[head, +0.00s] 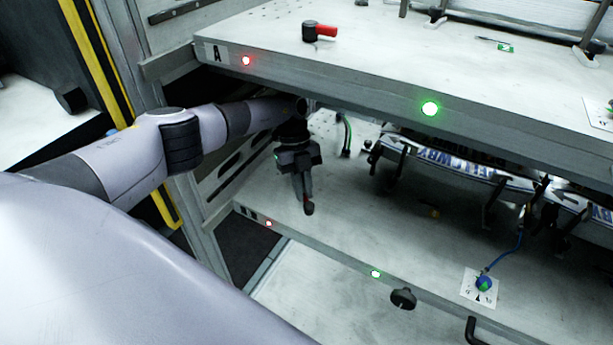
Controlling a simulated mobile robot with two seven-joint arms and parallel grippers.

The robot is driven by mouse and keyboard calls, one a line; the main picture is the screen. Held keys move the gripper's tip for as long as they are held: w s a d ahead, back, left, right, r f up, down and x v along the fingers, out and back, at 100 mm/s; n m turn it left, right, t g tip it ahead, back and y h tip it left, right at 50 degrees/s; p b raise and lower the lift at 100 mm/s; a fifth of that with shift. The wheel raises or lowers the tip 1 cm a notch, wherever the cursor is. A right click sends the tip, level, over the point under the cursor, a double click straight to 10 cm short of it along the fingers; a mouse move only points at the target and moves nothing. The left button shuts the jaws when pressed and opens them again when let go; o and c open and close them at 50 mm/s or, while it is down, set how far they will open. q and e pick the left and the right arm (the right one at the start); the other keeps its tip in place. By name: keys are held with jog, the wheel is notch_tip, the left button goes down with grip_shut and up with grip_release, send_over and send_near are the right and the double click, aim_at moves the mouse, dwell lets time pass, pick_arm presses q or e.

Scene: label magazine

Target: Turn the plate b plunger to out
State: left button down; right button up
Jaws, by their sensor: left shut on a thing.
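The plate b plunger (309,209) is a small dark piece with a bit of red, at the left part of the lower plate b (345,235). My left gripper (305,197) reaches in under the upper plate, points down and is shut on the plunger. The fingers hide most of the plunger, so which way its handle points cannot be told. My right gripper is not in view.
The upper plate A (380,55) overhangs my left gripper and carries a red-handled plunger (319,31). Red (268,223) and green (376,273) lamps light plate b's front edge. Labels on dark holders (470,170), a blue-cabled dial (483,284) and a black knob (403,298) are to the right.

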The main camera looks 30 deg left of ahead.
pick_arm(q)
jog(key=shift+s+a+r+n+t+p, duration=0.15)
jog(key=shift+n+t+p, duration=0.15)
jog(key=shift+n+p, duration=0.35)
jog(key=shift+n, duration=0.25)
jog(key=c, duration=1.2)
grip_release()
jog(key=shift+o, duration=0.2)
jog(key=shift+s, duration=0.1)
